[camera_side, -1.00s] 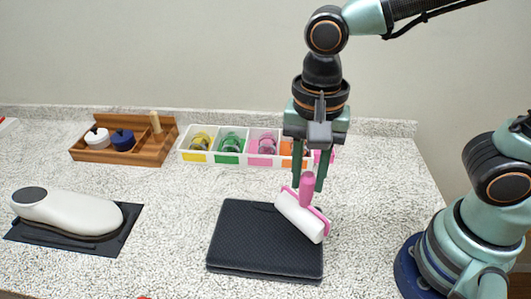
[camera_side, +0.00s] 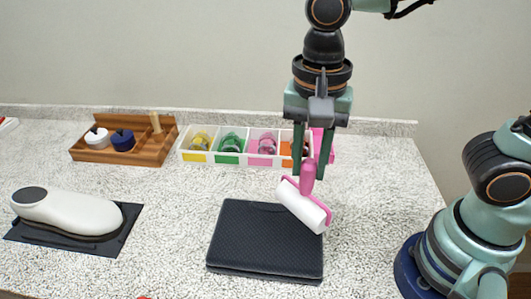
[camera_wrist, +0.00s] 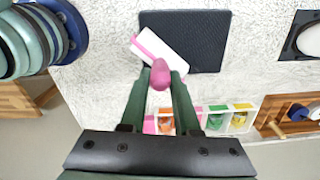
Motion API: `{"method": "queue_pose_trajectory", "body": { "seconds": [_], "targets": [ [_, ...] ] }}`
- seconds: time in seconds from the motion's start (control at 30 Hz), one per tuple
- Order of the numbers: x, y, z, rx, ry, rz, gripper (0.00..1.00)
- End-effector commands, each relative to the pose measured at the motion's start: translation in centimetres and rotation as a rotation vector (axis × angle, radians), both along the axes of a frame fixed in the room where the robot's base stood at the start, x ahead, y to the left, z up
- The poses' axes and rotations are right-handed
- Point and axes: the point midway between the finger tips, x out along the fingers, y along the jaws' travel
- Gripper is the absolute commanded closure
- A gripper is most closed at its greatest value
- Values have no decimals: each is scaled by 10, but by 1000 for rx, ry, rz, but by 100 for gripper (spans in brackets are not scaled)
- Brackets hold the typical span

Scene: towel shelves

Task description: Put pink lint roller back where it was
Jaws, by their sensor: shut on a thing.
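The pink lint roller (camera_side: 303,207) has a pink handle and frame and a white roll. My gripper (camera_side: 309,172) is shut on its handle from above. The roll hangs tilted over the back right corner of the dark folded towel (camera_side: 262,245), and a small gap below it cannot be judged exactly. In the wrist view, the handle (camera_wrist: 160,76) sits between my two fingertips (camera_wrist: 162,80), with the white roll (camera_wrist: 163,50) crossing over the dark towel's edge.
A white divided tray (camera_side: 213,158) with coloured jars stands behind, with a pink panel (camera_side: 324,146) at its right end. A wooden tray (camera_side: 85,155) with pots is at back left. A white device (camera_side: 75,212) lies on a dark mat.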

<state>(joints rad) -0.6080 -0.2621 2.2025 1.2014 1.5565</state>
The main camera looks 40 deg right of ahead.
Motion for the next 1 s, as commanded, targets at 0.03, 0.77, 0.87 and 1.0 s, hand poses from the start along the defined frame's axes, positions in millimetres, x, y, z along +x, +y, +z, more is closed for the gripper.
{"method": "queue_pose_trajectory", "body": {
  "seconds": [0.03,0.77,0.87,1.0],
  "targets": [
    [5,-2,2,0,0,-14,100],
    [187,-221,72,-1,1,-649,100],
    [193,-254,76,0,0,-711,100],
    [195,-282,80,0,1,-762,100]
  ]
}}
